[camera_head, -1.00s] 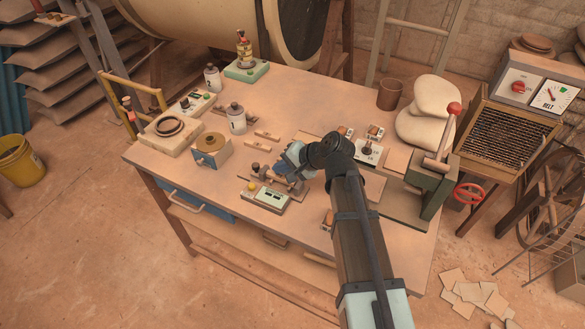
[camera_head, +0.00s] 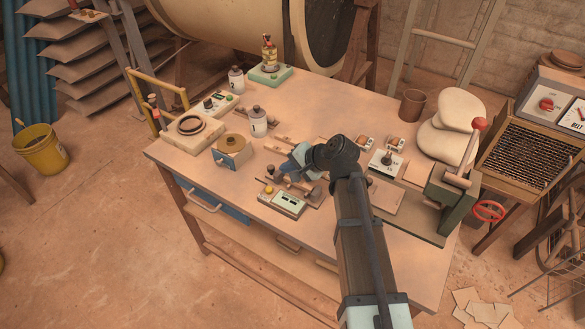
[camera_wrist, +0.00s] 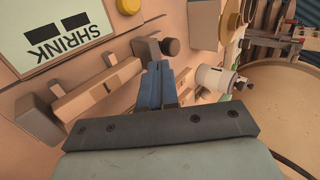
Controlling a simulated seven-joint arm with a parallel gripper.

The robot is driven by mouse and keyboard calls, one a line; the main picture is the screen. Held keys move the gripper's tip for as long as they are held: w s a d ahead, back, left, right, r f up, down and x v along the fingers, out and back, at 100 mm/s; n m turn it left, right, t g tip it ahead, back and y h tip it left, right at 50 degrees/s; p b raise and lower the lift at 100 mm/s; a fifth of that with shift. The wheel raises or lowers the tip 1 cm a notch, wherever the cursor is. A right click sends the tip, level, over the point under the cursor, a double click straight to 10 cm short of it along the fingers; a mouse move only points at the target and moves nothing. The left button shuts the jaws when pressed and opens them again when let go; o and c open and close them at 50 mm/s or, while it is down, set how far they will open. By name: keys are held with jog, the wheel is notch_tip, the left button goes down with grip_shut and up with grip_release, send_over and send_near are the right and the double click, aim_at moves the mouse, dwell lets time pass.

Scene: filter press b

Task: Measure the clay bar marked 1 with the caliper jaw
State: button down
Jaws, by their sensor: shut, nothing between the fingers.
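The caliper, with its beam, blocks and dark knob, lies on the bench in the head view (camera_head: 299,185) and beside my fingers in the wrist view (camera_wrist: 100,90). My gripper (camera_wrist: 161,82) is shut and empty. Its blue fingertips are close to the caliper's jaw block (camera_wrist: 147,50); I cannot tell whether they touch. In the head view my gripper (camera_head: 291,163) is over the far side of the caliper. Small tan clay bars (camera_head: 284,140) lie on the bench beyond it. Their marks are too small to read, so bar 1 cannot be told.
The SHRINK readout box (camera_head: 283,203) with a yellow button (camera_head: 269,190) stands in front of the caliper. A green press (camera_head: 455,200) stands at the right.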

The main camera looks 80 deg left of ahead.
aim_at(301, 184)
jog(key=shift+w+d, duration=1.4)
jog(key=shift+d, duration=0.1)
jog(key=shift+d+f+v, duration=0.35)
jog(key=shift+d+v, duration=0.25)
jog(key=shift+v, duration=4.35)
jog(key=x, duration=0.9)
jog(key=shift+s+a+f, duration=0.1)
jog(key=shift+s+a, duration=0.05)
jog(key=shift+s, duration=0.2)
jog(key=shift+s+a, duration=0.75)
jog(key=shift+a, duration=0.05)
jog(key=shift+s+a, duration=0.5)
jog(key=shift+s, duration=0.05)
